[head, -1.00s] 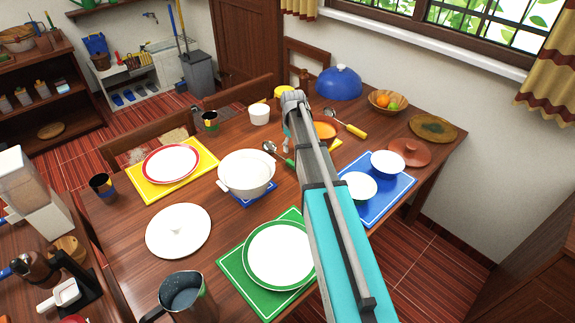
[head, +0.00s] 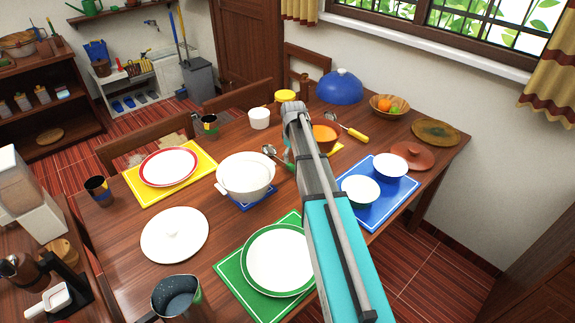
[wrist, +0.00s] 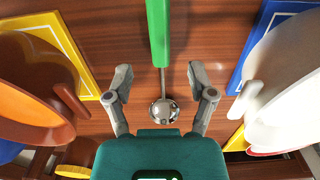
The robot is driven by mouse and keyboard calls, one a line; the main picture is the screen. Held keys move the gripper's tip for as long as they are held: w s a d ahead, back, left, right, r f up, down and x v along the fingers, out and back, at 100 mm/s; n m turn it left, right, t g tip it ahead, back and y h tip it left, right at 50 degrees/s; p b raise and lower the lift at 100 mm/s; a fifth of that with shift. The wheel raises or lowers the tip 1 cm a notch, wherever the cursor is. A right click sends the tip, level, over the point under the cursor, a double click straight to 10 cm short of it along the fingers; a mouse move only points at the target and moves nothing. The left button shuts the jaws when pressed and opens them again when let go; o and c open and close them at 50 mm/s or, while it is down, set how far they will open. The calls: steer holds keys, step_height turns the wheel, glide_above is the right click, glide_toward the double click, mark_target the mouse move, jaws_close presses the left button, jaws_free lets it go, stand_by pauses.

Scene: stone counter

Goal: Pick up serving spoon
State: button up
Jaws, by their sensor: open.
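A spoon with a green handle and a round shiny metal bowl lies on the wooden table. In the wrist view its green handle (wrist: 157,35) points away and its metal bowl (wrist: 164,111) is close to my gripper's palm. My gripper (wrist: 160,80) is open, one finger on each side of the spoon's thin metal neck, touching neither side. In the head view the bowl (head: 269,151) shows left of my gripper (head: 288,147), and my arm hides part of the handle. A second spoon, with a yellow handle (head: 356,134), lies farther right.
A white pot (head: 245,178) stands left of my gripper, and an orange-brown bowl (head: 326,134) stands right. A blue placemat (head: 378,212) with white bowls, a green placemat (head: 233,277) with a plate and a blue dome lid (head: 340,88) are also on the table.

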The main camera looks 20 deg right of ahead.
mark_target(292, 166)
steer(key=shift+f, duration=0.15)
step_height(292, 166, down, 5)
steer(key=b, duration=0.5)
stand_by(0.6)
jaws_close()
